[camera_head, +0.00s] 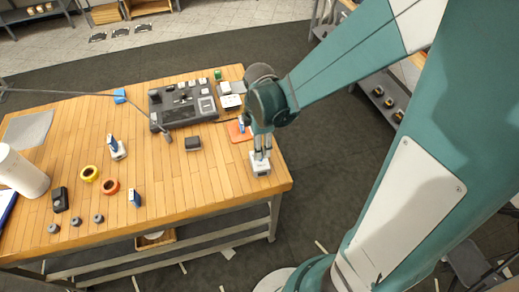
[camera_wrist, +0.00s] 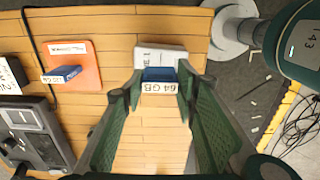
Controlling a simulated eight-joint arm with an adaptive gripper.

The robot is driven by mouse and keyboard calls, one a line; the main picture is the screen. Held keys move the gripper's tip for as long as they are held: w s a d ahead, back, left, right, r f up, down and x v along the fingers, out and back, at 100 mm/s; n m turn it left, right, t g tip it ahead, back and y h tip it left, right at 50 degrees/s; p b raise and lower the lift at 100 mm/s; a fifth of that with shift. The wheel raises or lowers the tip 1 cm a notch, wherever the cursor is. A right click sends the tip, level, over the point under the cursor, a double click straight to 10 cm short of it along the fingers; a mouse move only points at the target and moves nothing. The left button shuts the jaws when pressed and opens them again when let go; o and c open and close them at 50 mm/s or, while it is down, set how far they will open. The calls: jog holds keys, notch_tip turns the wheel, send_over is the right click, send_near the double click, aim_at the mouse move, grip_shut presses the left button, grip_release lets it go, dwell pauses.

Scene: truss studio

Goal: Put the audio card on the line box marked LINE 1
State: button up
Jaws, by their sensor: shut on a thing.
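My gripper (camera_wrist: 160,88) is shut on a small blue card (camera_wrist: 159,74) with a white label that seems to read 64 GB. A white box (camera_wrist: 160,54) lies just beyond the card in the wrist view. Its upside-down lettering, partly hidden by the card, looks like the end of LINE 1. In the head view my gripper (camera_head: 262,152) is over this white box (camera_head: 260,169) near the table's right front corner. I cannot tell whether card and box touch. The held card is not clear in the head view.
An orange mat (camera_wrist: 86,66) holds another blue card (camera_wrist: 68,73) and a white label. A grey mixer (camera_head: 183,104) stands behind, with white boxes (camera_head: 230,101) beside it. The table edge is close by.

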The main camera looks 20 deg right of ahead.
jog(key=shift+f, duration=0.95)
jog(key=shift+f, duration=0.2)
jog(key=o, duration=0.8)
jog(key=shift+r, duration=0.25)
jog(key=shift+r, duration=5.95)
